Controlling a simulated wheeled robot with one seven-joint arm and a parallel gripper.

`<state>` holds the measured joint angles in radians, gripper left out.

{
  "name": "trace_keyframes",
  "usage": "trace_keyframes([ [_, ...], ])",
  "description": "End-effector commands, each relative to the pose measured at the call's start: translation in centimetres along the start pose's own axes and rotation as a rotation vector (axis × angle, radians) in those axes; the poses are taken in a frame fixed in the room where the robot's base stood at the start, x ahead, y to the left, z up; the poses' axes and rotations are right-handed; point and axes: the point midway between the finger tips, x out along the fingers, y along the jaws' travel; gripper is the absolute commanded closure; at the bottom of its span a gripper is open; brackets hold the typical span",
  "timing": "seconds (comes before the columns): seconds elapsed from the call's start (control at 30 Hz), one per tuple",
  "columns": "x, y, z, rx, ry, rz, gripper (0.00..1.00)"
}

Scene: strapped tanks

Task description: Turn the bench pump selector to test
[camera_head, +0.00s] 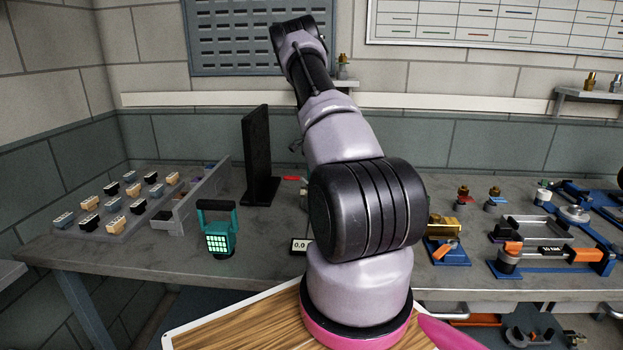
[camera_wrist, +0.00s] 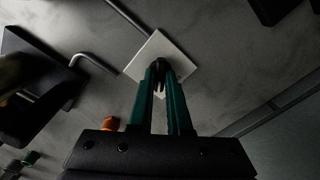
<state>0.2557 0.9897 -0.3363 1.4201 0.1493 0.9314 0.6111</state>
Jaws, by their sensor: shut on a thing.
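In the wrist view my gripper (camera_wrist: 160,72) has two green fingers shut on a small dark knob, which I take to be the pump selector (camera_wrist: 160,70). The knob stands in front of a pale square plate (camera_wrist: 158,48), set at a tilt in the picture. The fingertips cover most of the knob, so its exact pointing direction cannot be told. No test mark can be read. In the head view my own arm hides the gripper and the selector.
Bent grey rods (camera_wrist: 97,62) lie near the plate. In the head view the bench (camera_head: 130,254) holds a teal handled device (camera_head: 218,234), a tall black panel (camera_head: 256,155), a rack of small blocks (camera_head: 120,195) and, at right, an orange strapped holder (camera_head: 560,253).

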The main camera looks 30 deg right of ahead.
Motion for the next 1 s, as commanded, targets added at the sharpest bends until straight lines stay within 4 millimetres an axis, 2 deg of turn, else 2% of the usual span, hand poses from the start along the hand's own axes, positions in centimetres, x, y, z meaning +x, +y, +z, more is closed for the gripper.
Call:
trace_keyframes([
  [0.5,-0.04,-0.07,0.01,0.448,0.001,-0.001,1.00],
  [0.7,-0.06,-0.07,0.02,0.559,0.000,-0.001,1.00],
  [1.0,-0.05,-0.08,0.03,0.638,0.000,-0.001,1.00],
])
